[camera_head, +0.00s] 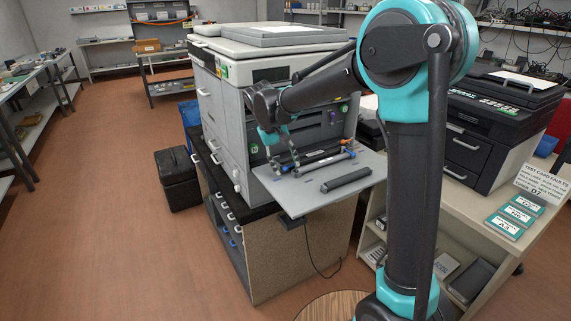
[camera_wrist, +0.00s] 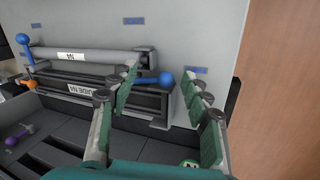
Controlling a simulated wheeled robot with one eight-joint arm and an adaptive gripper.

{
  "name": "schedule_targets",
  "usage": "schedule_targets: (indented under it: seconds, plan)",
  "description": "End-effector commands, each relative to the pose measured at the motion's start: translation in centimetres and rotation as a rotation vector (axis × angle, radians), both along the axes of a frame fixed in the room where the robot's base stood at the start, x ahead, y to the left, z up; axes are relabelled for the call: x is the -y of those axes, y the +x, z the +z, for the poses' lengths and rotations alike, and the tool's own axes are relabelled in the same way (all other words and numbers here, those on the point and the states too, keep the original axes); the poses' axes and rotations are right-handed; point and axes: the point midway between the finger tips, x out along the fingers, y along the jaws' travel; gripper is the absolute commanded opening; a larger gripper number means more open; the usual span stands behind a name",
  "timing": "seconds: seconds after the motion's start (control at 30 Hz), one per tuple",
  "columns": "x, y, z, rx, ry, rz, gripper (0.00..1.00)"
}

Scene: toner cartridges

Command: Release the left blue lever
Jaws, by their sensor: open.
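In the wrist view, a lever with a blue ball knob (camera_wrist: 166,78) sits at the right end of the dark guide unit (camera_wrist: 98,93), between my spread fingers and apart from both. In the head view this left blue lever (camera_head: 285,169) is small beneath my fingertips. A second blue lever (camera_wrist: 23,39) stands at the other end, at the left of the wrist view. My gripper (camera_head: 284,165) is open and empty over the left end of the unit; its green-padded fingers (camera_wrist: 158,80) show in the wrist view. The left finger covers part of the unit.
The grey printer's open front panel (camera_head: 300,200) carries a loose dark cylinder (camera_head: 346,180). A light roller (camera_wrist: 95,57) lies beside the guide unit. An orange lever (camera_wrist: 29,85) and a purple lever (camera_wrist: 12,140) are near the left. Floor at left is open.

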Motion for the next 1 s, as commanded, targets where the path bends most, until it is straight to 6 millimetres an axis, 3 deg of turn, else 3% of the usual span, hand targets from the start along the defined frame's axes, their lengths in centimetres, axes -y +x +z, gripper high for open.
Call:
schedule_targets:
  seconds: [0.17,0.63,0.8,1.0]
  plan:
    - [-0.4,-0.2,1.3,0.000,0.000,0.001,0.48]
    - [-3.0,-1.1,9.6,0.001,0.000,0.001,0.48]
    - [-3.4,-1.3,11.0,0.001,0.000,0.000,0.48]
    - [-3.5,-1.3,11.4,0.000,0.000,0.000,0.48]
